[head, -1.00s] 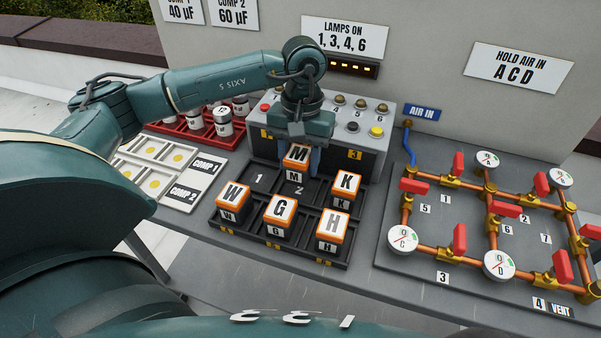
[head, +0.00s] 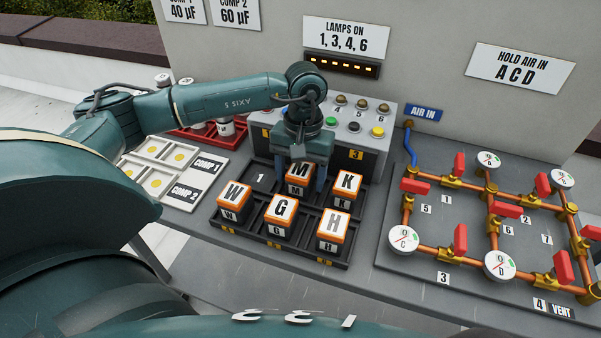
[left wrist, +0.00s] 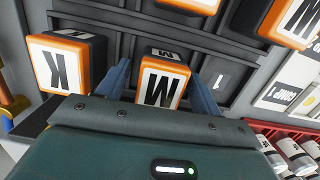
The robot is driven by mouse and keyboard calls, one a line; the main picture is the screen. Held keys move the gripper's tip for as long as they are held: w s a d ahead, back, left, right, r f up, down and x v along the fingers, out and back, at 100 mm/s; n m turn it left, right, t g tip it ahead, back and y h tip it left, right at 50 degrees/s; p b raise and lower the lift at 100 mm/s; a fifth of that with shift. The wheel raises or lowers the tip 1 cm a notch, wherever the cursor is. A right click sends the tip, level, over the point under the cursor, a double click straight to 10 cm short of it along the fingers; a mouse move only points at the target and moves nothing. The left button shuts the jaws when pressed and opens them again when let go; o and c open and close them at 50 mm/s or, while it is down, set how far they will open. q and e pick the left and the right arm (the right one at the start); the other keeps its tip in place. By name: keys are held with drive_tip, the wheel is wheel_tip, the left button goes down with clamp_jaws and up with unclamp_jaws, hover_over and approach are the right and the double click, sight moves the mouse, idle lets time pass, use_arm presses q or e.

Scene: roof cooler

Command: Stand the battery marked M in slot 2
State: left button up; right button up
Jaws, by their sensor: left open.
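The battery marked M (head: 298,184), black with an orange-rimmed white top, stands upright in slot 2 of the black battery tray (head: 226,230), between the empty slot 1 and the battery marked K (head: 345,188). It also shows in the left wrist view (left wrist: 162,82). My left gripper (head: 301,178) is above it, pointing down. Its blue fingers are open, one on each side of the battery, and in the left wrist view (left wrist: 161,88) small gaps show beside it. The floor of slot 2 is hidden. My right gripper is not in view.
Batteries W (head: 233,200), G (head: 280,215) and H (head: 332,230) fill the tray's front row. The lamp box (head: 375,140) stands close behind. A pipe board (head: 430,270) is to the right, a white compartment tray (head: 190,188) to the left.

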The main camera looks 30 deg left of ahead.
sight(303, 164)
use_arm(q)
drive_tip(key=shift+r, duration=0.2)
wheel_tip(303, 164, up, 12)
drive_tip(key=w+b, duration=0.1)
drive_tip(key=shift+w+a, duration=0.15)
drive_tip(key=shift+w, duration=0.05)
drive_tip(key=shift+f, duration=0.1)
idle(0.5)
